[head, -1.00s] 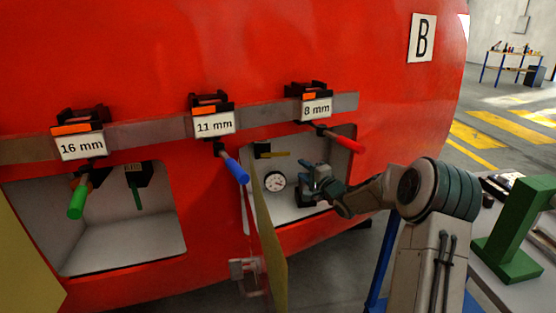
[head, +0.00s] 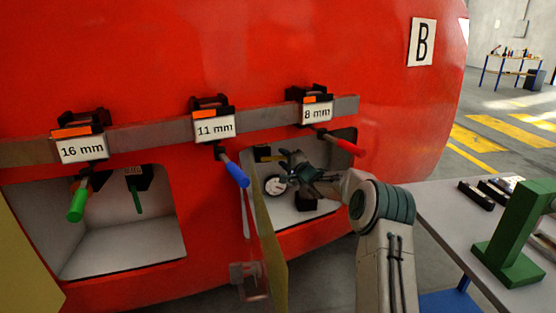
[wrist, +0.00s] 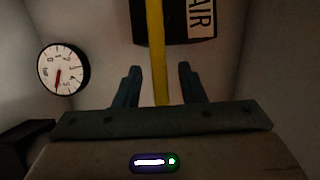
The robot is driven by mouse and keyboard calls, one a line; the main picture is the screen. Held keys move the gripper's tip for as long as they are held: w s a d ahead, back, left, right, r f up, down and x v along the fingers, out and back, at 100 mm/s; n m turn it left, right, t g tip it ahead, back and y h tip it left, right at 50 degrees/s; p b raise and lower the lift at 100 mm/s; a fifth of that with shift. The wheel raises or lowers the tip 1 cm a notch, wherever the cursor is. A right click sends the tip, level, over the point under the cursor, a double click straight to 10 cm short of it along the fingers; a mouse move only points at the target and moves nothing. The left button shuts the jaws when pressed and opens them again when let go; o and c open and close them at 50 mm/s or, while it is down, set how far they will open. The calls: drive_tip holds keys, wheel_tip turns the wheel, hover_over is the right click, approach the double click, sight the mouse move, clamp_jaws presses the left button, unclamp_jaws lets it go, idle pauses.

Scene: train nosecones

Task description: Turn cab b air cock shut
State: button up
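The air cock's yellow lever (wrist: 156,45) hangs down in the middle of the wrist view, in front of a black block with a white AIR label (wrist: 202,18). In the head view the yellow lever (head: 272,158) shows small, pointing sideways from its black block inside the right recess of the red nosecone marked B (head: 422,42). My gripper (wrist: 157,75) is open. The lever passes between its two fingers, with a gap visible on both sides. In the head view my gripper (head: 290,165) reaches into the recess beside the lever; its fingertips are small there.
A round gauge (wrist: 63,69) is on the recess wall left of my gripper. A yellowish door panel (head: 265,235) stands open at the recess's left edge. A red-handled tool (head: 342,143) hangs above the opening. A table with a green stand (head: 515,240) is at right.

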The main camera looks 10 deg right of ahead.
drive_tip(key=shift+w+a, duration=0.15)
drive_tip(key=shift+w, duration=0.2)
